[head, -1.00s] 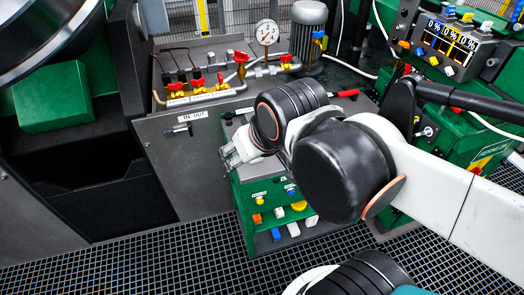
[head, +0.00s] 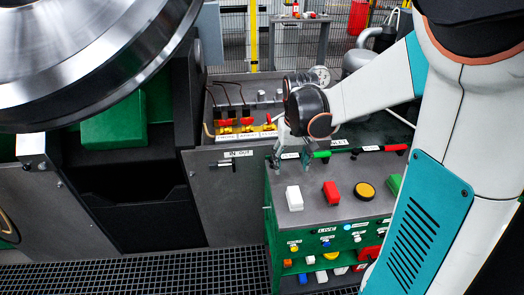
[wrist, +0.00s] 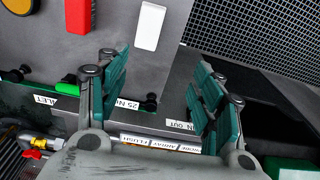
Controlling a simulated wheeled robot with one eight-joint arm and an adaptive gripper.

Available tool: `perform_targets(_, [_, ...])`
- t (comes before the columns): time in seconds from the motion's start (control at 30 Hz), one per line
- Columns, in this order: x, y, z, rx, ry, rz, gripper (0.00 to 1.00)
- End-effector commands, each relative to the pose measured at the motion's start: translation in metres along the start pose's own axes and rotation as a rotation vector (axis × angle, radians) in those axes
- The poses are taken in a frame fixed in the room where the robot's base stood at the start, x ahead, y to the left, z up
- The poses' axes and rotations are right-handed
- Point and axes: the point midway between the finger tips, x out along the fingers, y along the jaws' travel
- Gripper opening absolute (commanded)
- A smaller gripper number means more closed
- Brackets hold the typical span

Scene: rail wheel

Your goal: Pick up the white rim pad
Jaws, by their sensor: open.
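The white rim pad (head: 294,198) is a small white block lying on the grey top of a green cart, near its left edge. It also shows in the wrist view (wrist: 149,26), at the top and beyond my fingertips. My gripper (head: 280,150) is open, above the back left part of the cart top and behind the pad in the head view. In the wrist view my gripper (wrist: 163,80) has its teal fingers spread apart with nothing between them. The pad is apart from both fingers and fully visible.
A red block (head: 331,192), a yellow round button (head: 364,190) and a green block (head: 395,184) sit right of the pad. Green and red-tipped handles line the cart's back edge. A valve panel (head: 240,125) stands behind. Grating floor (head: 130,272) lies left of the cart.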

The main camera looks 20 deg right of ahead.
Motion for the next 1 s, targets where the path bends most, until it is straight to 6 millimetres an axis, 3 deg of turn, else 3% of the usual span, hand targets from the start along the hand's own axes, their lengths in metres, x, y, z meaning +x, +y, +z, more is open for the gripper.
perform_targets(0.27, [0.025, 0.018, 0.003, 0.030, -0.062, 0.001, 0.61])
perform_targets(0.63, [0.090, 0.017, 0.007, 0.029, -0.061, 0.001, 0.61])
perform_targets(1.0, [0.113, 0.019, 0.009, 0.029, -0.061, 0.001, 0.61])
